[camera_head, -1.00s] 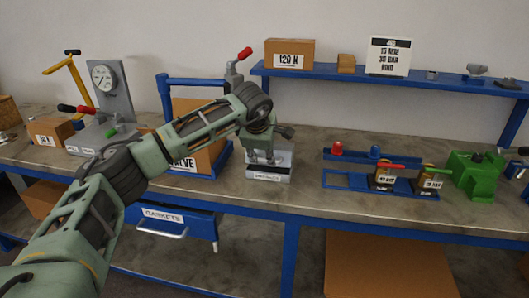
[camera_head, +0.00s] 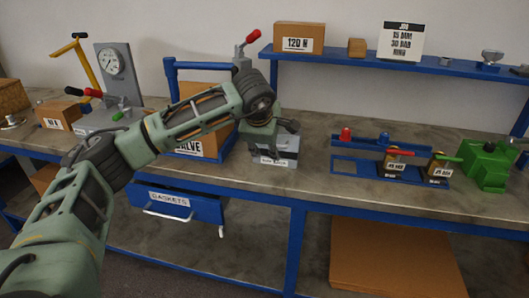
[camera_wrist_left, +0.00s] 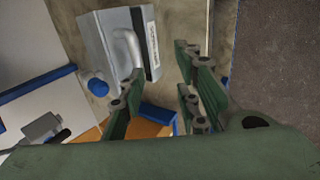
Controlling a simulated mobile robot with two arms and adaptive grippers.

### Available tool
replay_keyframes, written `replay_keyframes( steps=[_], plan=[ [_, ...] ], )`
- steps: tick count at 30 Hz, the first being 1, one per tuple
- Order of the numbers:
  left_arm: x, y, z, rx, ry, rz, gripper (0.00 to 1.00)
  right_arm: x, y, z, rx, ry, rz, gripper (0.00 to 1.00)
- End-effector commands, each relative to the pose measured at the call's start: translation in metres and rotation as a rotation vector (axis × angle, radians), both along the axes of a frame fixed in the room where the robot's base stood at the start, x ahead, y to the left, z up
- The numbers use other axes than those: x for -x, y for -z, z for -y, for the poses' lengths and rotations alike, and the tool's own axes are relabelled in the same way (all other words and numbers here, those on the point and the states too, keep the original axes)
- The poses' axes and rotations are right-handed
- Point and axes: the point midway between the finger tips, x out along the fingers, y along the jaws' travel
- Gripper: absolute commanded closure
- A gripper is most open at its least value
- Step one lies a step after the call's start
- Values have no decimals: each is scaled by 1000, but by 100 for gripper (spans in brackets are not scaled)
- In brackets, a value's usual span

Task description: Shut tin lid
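A grey tin with a white label strip (camera_head: 278,152) stands on the bench near the middle of the head view, partly hidden by my left arm. In the left wrist view, a grey box-like tin (camera_wrist_left: 97,35) with a raised metal loop shows at the upper left. I cannot tell how far its lid stands open. My left gripper (camera_head: 278,133) is over the tin in the head view. In the left wrist view the gripper's two green fingers (camera_wrist_left: 157,92) are spread apart with nothing between them, beside the tin. My right gripper is not in view.
A cardboard box marked VALVE (camera_head: 205,135) in a blue frame stands left of the tin. A blue rack (camera_head: 385,170) with padlocks and a green vise (camera_head: 487,165) stand to the right. A blue GASKETS drawer (camera_head: 178,205) hangs below the bench. Some bench between tin and rack is clear.

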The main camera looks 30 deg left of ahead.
Motion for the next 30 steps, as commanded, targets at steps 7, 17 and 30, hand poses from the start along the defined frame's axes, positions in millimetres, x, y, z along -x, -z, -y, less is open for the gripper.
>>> replay_keyframes(
  steps=[7,17,30],
  plan=[
    [17,0,5,0,0,0,70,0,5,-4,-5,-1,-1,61],
    [30,-1,8,-1,-1,-1,70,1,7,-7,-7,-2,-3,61],
    [29,-1,8,0,0,0,70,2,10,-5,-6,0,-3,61]
  ],
)
